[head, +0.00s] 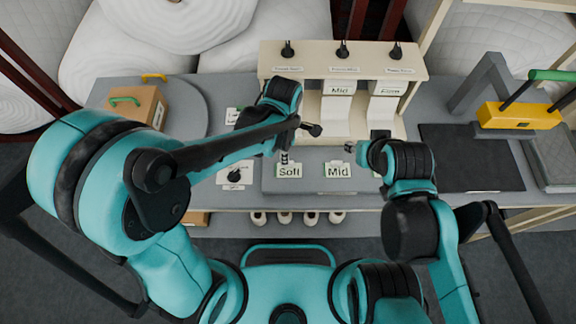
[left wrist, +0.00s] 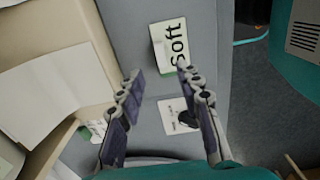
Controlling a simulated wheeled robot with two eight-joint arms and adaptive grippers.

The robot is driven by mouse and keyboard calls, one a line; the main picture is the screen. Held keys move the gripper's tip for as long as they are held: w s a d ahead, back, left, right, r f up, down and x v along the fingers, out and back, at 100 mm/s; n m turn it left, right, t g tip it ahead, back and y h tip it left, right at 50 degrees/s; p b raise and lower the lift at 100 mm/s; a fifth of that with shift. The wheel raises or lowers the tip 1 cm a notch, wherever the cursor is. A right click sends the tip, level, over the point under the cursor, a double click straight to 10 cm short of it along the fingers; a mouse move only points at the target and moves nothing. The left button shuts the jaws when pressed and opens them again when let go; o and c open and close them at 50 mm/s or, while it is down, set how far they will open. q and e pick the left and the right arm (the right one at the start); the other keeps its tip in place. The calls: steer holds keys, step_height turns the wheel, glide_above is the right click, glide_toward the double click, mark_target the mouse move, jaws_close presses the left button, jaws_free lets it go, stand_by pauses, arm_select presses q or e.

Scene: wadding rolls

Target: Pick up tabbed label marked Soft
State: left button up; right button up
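The Soft label (head: 289,171) is a white card with a green edge and black lettering, lying on the grey raised block of the bench. It also shows in the left wrist view (left wrist: 168,48), just beyond my fingertips. My left gripper (left wrist: 162,76) is open with nothing between its fingers. In the head view the left gripper (head: 284,157) is just behind the Soft label, partly hidden by its own arm. My right gripper (head: 350,148) is behind the Mid label (head: 338,171); its fingers are too small to read.
A cream rack (head: 300,60) with Mid and Firm cards stands at the back. A card with a black knob (head: 236,175) lies left of the Soft label.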

mark_target(288, 169)
arm_select(q)
steer(key=f, duration=0.1)
steer(key=f+b, duration=0.1)
steer(key=f, duration=0.2)
steer(key=shift+s+d+b, duration=0.15)
steer(key=shift+d+b, duration=0.1)
steer(key=shift+b, duration=0.05)
steer(key=shift+f, duration=0.5)
steer(key=shift+r, duration=0.1)
jaws_close()
